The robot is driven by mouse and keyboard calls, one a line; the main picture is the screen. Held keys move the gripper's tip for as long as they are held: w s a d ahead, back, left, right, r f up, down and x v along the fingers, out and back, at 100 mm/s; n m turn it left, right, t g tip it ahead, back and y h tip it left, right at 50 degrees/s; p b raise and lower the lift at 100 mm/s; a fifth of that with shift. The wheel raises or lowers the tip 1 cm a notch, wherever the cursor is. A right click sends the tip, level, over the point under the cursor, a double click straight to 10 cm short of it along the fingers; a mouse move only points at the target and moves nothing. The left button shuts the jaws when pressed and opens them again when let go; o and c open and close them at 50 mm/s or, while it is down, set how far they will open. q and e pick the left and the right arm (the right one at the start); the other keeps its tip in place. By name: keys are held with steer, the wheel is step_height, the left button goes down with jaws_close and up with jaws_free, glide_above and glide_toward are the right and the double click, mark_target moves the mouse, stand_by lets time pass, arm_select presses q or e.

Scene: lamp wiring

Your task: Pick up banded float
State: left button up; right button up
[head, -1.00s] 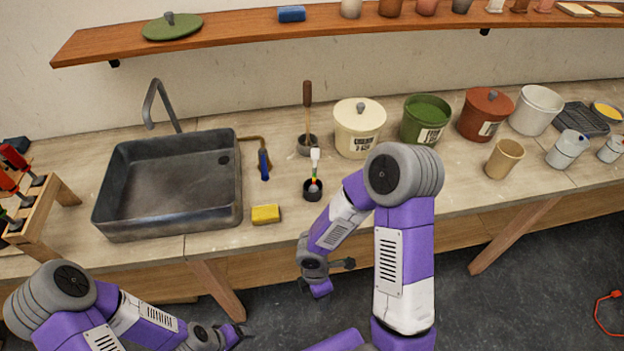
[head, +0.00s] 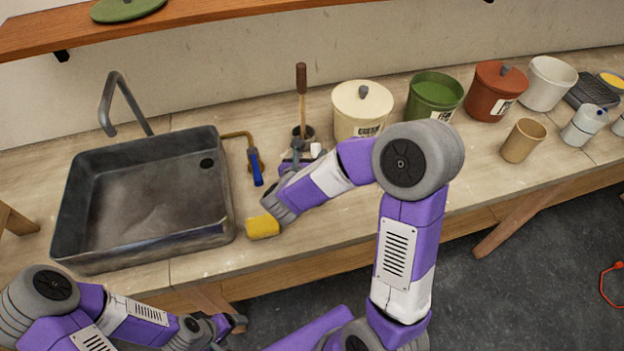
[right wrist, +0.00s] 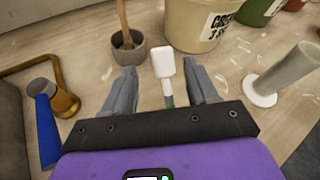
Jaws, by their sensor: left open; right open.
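The banded float shows in the right wrist view as a white block-like top (right wrist: 163,64) on a narrow stem with a bit of green low down. My right gripper (head: 303,150) is open, with one finger on each side of the float in the right wrist view; I see gaps on both sides. My left gripper (head: 238,322) is open and empty in front of the bench, low in the head view.
A grey cup with a wooden-handled tool (head: 301,85) stands just behind. A cream lidded bucket (head: 361,108) is behind right, a grey cylinder on a white base (right wrist: 288,72) to the right. A blue-handled tool (head: 255,167), yellow sponge (head: 262,227) and sink (head: 72,215) lie left.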

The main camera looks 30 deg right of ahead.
mark_target(314, 154)
steer(key=shift+w+d+f, duration=0.1)
steer(key=shift+d+f, duration=0.1)
steer(key=shift+d, duration=0.25)
steer(key=x, duration=0.4)
steer(key=shift+w+d+f+b, duration=0.2)
steer(key=shift+d+f+b, duration=0.05)
steer(key=shift+b, duration=0.05)
jaws_close()
